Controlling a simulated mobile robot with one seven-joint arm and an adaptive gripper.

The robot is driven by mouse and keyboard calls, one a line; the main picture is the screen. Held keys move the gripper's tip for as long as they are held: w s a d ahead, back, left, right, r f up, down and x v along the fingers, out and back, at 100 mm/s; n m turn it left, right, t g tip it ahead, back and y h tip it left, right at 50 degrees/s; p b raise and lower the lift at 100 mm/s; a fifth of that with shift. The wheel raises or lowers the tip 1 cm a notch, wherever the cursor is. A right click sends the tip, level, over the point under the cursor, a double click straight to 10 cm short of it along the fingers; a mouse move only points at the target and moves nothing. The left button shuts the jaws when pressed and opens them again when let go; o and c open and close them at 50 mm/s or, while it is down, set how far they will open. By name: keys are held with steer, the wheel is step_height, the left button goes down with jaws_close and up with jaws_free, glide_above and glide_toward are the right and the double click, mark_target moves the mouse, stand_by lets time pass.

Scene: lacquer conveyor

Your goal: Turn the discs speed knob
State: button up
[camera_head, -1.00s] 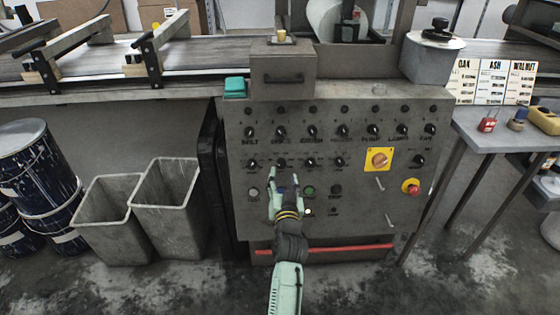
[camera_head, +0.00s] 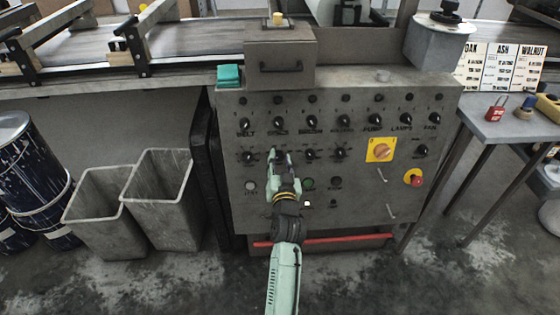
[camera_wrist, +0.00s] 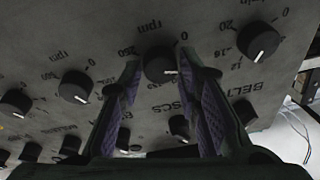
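The discs speed knob is a round black knob with a white pointer, in the lower knob row below the DISCS label. In the head view my gripper (camera_head: 279,154) covers its place. In the wrist view, which sees the panel upside down, the knob (camera_wrist: 158,66) shows between my two fingertips (camera_wrist: 166,70). The fingers are apart, one on each side of it, and the right one hides part of its edge. I cannot tell whether they touch it. The white pointer aims toward the right finger.
The grey control panel (camera_head: 353,205) carries several similar knobs close by, including the belt speed knob (camera_wrist: 258,41) and another speed knob (camera_wrist: 75,86). A yellow-backed switch (camera_head: 380,149) and a red stop button (camera_head: 416,181) are to the right. Grey bins (camera_head: 161,200) stand left.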

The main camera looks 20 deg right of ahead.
jaws_close()
steer(key=shift+r+m+p, duration=0.15)
steer(key=shift+m+p, duration=0.15)
steer(key=shift+p, duration=0.15)
